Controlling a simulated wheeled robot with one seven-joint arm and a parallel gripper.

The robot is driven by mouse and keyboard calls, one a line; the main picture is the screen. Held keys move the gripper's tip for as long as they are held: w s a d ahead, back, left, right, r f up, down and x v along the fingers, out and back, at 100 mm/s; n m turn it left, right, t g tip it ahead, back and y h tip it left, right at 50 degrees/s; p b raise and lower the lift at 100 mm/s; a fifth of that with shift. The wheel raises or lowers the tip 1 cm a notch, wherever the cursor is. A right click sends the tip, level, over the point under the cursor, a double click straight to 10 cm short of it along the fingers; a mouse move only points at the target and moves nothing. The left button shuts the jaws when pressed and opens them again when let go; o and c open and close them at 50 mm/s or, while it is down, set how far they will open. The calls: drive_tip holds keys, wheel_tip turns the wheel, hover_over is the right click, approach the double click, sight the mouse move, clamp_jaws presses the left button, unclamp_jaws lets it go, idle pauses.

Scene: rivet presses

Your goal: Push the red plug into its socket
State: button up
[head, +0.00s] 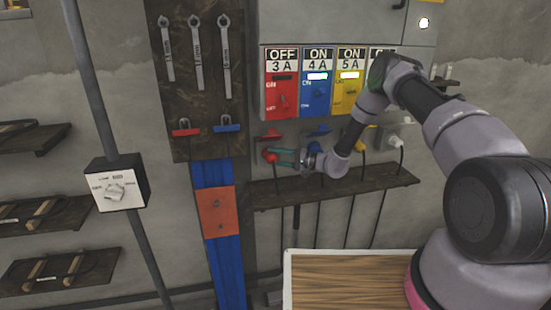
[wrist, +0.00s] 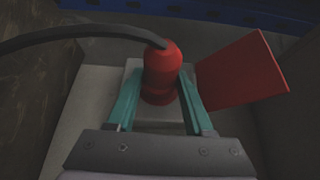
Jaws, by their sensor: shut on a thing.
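The red plug (head: 269,156) is at the left end of the row under the red switch panel. In the wrist view the red plug (wrist: 163,72) stands between the teal fingers of my gripper (wrist: 162,100), with a black cable running off to the left. My gripper (head: 281,157) is shut on the plug. The socket shows as a pale square plate (wrist: 133,78) behind the plug, with its red cover flap (wrist: 243,72) open to the right. The flap (head: 268,138) is above the plug in the head view. I cannot tell how deep the plug sits.
Blue and yellow sockets and a white plug (head: 397,140) stand to the right, with cables hanging down. A dark shelf (head: 335,188) runs below. Switch panels (head: 317,85) are above. A wrench board (head: 195,90) stands left. A wooden-topped table (head: 350,282) is in front.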

drive_tip(key=shift+w, duration=0.15)
drive_tip(key=o, duration=1.4)
drive_tip(key=shift+c, duration=0.2)
drive_tip(key=v, duration=1)
drive_tip(key=shift+d, duration=0.3)
drive_tip(key=shift+d, duration=0.1)
